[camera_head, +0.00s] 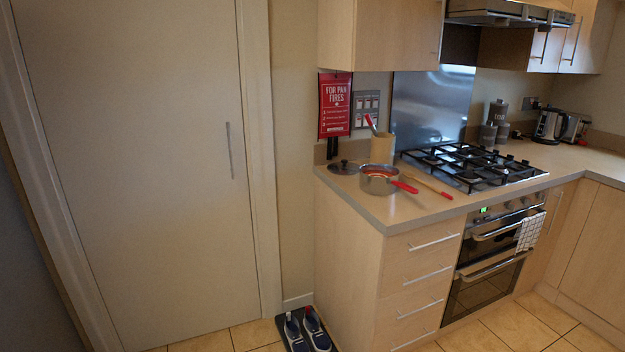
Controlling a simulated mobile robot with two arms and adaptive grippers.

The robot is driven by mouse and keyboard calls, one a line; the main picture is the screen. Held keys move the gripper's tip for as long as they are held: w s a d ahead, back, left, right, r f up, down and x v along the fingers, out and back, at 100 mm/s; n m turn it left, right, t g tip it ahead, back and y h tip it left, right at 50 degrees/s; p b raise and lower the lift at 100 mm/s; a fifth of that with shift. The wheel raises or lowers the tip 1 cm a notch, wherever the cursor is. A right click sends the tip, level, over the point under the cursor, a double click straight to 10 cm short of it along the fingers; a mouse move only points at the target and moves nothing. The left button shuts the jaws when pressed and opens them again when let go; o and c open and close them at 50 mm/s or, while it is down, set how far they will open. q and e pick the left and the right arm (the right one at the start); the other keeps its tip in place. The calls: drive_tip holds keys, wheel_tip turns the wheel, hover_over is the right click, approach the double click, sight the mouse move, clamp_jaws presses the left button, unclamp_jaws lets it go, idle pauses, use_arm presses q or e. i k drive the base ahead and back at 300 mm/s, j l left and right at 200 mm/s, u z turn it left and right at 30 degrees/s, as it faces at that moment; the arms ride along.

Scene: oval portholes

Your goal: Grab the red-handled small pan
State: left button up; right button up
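A small steel pan (379,181) with a red handle stands on the near left part of the kitchen counter (420,208). Its red handle (404,187) points to the right and toward the counter's front edge. The inside of the pan looks reddish, but I cannot tell what is in it. A dark lid (343,167) with a knob lies on the counter just left of the pan. Neither of my grippers shows in the head view.
A wooden utensil holder (383,148) stands behind the pan, and a wooden spoon (428,185) lies to its right. A gas hob (474,166) is farther right. Shoes (304,331) sit on the floor by the cabinet. A closed door (140,170) fills the left.

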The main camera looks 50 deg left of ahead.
sight(380, 178)
drive_tip(key=u, duration=1.15)
